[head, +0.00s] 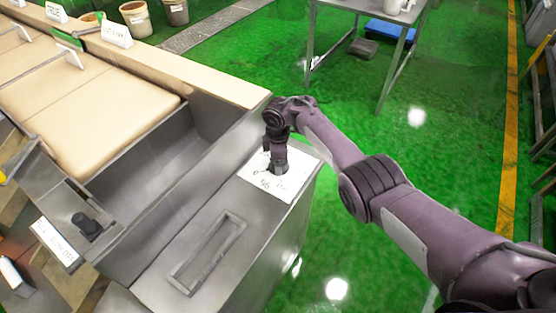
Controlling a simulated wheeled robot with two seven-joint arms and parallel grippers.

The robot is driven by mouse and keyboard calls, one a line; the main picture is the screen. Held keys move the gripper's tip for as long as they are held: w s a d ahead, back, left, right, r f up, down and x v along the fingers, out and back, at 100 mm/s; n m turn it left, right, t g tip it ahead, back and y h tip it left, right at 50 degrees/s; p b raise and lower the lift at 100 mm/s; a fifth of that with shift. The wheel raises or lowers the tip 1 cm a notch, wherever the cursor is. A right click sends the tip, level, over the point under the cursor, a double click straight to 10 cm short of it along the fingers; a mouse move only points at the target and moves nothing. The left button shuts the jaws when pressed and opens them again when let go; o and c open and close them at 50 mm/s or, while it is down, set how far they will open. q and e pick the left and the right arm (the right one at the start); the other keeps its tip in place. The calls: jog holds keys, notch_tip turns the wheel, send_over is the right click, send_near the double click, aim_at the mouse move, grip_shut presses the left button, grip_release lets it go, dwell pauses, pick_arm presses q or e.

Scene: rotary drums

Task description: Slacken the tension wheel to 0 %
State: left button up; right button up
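My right arm reaches in from the right, and its gripper (277,167) points down over a white marked plate (262,184) on the far end of the grey metal cabinet. The plate has dark scale markings, too small to read surely. The tension wheel is not clearly visible; the gripper and wrist cover the middle of the plate. I cannot tell whether the fingers are closed or touching a wheel. My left gripper is not in view.
A slotted recess (207,252) lies in the cabinet top. A black knob (88,226) with a white label (55,243) sits at the left. A beige belt (90,110) runs beside an open trough (185,148). A metal table (345,50) stands behind on open green floor (440,140).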

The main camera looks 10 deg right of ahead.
jog(key=shift+w, duration=0.1)
jog(key=o, duration=1)
notch_tip(320, 180, up, 8)
jog(key=shift+f+p, duration=0.1)
jog(key=shift+p, duration=0.75)
